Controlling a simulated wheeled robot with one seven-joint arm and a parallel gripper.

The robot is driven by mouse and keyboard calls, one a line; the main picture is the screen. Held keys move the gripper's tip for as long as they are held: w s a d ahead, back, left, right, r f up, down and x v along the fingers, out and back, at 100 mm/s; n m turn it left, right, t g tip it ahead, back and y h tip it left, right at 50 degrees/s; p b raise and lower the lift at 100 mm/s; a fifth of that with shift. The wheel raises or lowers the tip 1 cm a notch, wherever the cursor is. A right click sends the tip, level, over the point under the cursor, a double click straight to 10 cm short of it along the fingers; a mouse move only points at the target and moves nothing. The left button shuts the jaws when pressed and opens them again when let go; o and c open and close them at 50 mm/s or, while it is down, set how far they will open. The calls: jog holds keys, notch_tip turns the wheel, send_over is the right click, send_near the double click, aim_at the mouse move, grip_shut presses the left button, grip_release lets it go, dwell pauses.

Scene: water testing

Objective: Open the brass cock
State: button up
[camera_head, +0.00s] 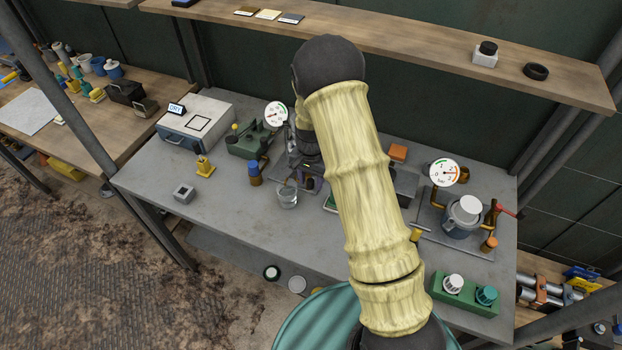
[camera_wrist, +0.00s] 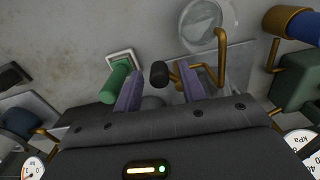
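In the wrist view a brass tap (camera_wrist: 219,58) with a bent spout stands beside a clear glass beaker (camera_wrist: 200,32). A black knob (camera_wrist: 160,74) sits between my gripper's purple fingers (camera_wrist: 160,90); it appears to belong to the tap, but the joint is partly hidden. The fingers are apart, with a visible gap on each side of the knob. In the head view my gripper (camera_head: 308,178) is low over the bench, just right of and behind the beaker (camera_head: 287,195). My arm and gripper hide most of the tap there.
A green cylinder (camera_wrist: 116,82) is close beside the left finger in the wrist view. Dial gauges (camera_head: 276,114) and (camera_head: 445,173) stand on either side of my arm. The bench's front left (camera_head: 225,215) is mostly clear.

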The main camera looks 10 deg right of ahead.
aim_at(311, 180)
notch_tip(311, 180, up, 17)
jog(key=b, duration=0.3)
jog(key=shift+r, duration=0.2)
dwell(0.5)
jog(key=s+d+f+n+t, duration=0.1)
jog(key=s+d+n, duration=0.1)
jog(key=s, duration=0.8)
jog(key=s+d+f+n+t, duration=0.1)
jog(key=s+n, duration=0.4)
jog(key=s, duration=0.5)
jog(key=shift+d+t, duration=0.3)
jog(key=shift+d, duration=0.1)
jog(key=shift+c, duration=0.5)
dwell(2.4)
